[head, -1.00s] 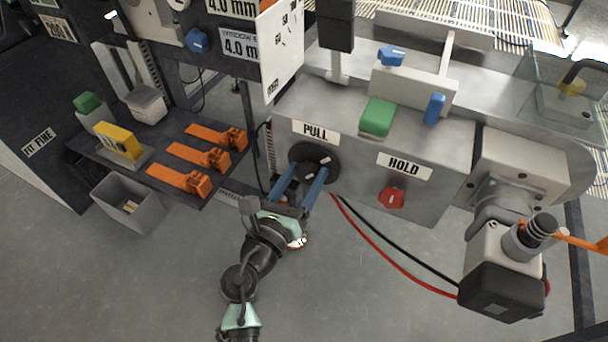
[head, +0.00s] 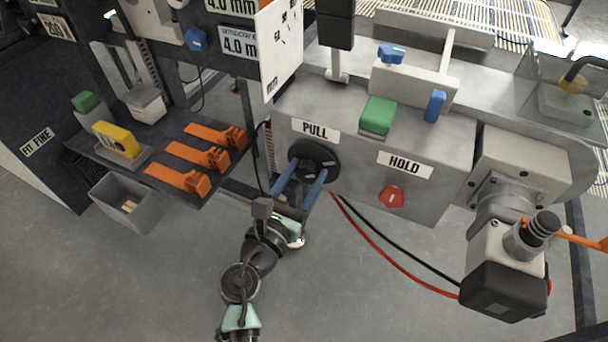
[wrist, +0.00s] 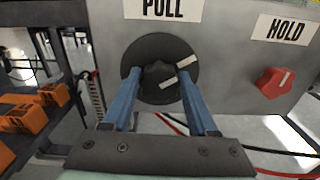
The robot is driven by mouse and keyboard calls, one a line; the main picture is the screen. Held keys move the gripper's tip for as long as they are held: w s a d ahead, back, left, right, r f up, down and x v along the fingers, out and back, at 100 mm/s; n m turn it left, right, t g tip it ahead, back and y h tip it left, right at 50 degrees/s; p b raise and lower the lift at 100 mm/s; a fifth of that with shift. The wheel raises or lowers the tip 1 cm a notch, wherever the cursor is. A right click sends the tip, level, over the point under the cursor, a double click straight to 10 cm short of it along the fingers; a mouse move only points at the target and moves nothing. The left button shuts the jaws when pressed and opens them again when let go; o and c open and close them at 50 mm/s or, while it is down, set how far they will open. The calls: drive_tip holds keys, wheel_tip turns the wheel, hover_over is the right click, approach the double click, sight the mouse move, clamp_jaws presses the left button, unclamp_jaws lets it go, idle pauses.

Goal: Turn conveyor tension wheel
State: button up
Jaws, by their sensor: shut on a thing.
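The tension wheel is a dark round disc (head: 325,165) with a dark knob at its centre, on the grey machine face under the "PULL" label. In the wrist view the disc (wrist: 188,53) and its knob (wrist: 160,79) face me, with a white mark on the knob and another on the disc. My gripper (head: 302,178) reaches up to it with two blue fingers. In the wrist view the fingers (wrist: 158,82) stand on either side of the knob, shut on it. The fingertips partly cover the disc's left and lower edges.
A red knob (head: 391,197) sits under the "HOLD" label to the right. A green button (head: 378,116) is on top of the machine. Orange clamps (head: 200,156) lie on the shelf to the left. Red and black cables (head: 385,246) hang below, right of my arm.

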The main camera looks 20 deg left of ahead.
drive_tip(key=m, duration=0.2)
drive_tip(key=m+b, duration=0.1)
drive_tip(key=m, duration=0.1)
drive_tip(key=shift+d+f+m, duration=0.1)
drive_tip(key=shift+f+m, duration=0.1)
drive_tip(key=shift+m, duration=0.2)
drive_tip(key=m+b, duration=0.2)
drive_tip(key=m, duration=0.1)
drive_tip(key=shift+d+f+m, duration=0.1)
drive_tip(key=shift+m, duration=0.2)
drive_tip(key=m+b, duration=0.2)
drive_tip(key=m, duration=0.2)
drive_tip(key=shift+f+m+b, duration=0.1)
drive_tip(key=shift+m+b, duration=1)
drive_tip(key=shift+m, duration=0.9)
drive_tip(key=o, duration=1.4)
